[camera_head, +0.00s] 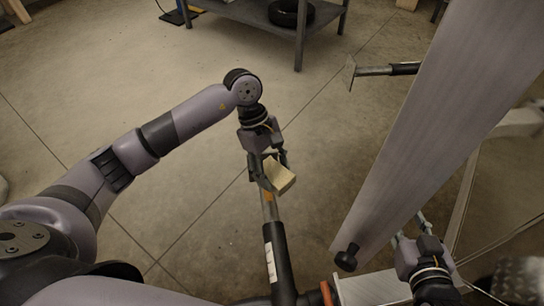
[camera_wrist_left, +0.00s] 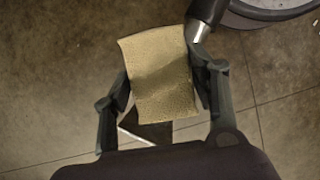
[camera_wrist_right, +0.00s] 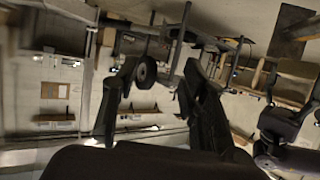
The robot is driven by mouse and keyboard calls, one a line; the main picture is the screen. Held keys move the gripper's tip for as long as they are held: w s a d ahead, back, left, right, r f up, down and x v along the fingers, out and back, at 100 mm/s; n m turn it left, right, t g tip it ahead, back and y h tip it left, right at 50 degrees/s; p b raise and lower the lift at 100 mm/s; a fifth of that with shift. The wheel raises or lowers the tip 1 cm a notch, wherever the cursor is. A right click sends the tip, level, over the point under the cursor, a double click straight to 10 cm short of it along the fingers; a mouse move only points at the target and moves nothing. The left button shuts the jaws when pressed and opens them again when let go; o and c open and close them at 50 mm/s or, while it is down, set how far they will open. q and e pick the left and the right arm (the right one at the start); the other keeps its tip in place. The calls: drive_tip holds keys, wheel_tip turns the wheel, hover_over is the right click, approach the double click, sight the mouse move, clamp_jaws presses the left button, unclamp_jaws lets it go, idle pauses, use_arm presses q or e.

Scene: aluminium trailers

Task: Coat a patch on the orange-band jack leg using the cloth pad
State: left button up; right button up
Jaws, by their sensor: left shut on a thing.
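The cloth pad (camera_head: 278,176) is a beige block, held between the fingers of my left gripper (camera_head: 268,165). In the left wrist view the pad (camera_wrist_left: 162,75) fills the space between the two fingers. A jack leg (camera_head: 276,255) with a dark sleeve, a bright metal tube and a small orange band (camera_head: 268,196) runs up to just below the pad. The pad and gripper hide its upper end; I cannot tell whether the pad touches it. My right gripper (camera_head: 411,230) is beside the long metal beam. Its fingers stand apart and empty in the right wrist view (camera_wrist_right: 150,75).
A long aluminium panel (camera_head: 440,130) slants across the right side. Another leg with a foot plate (camera_head: 372,71) sticks out behind it. A dark shelf (camera_head: 270,17) with a tyre (camera_head: 291,13) stands at the back. The concrete floor (camera_head: 330,130) between is clear.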

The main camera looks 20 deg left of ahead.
use_arm(q)
drive_tip(key=shift+r+p, duration=0.4)
drive_tip(key=shift+r, duration=0.45)
use_arm(e)
drive_tip(key=shift+s+d+f+g+h, duration=0.2)
drive_tip(key=shift+s+d+f+g, duration=0.15)
drive_tip(key=shift+s+f+g, duration=0.45)
drive_tip(key=shift+s+d+f+g+h, duration=0.25)
drive_tip(key=shift+s+f+g, duration=0.3)
drive_tip(key=shift+f, duration=0.3)
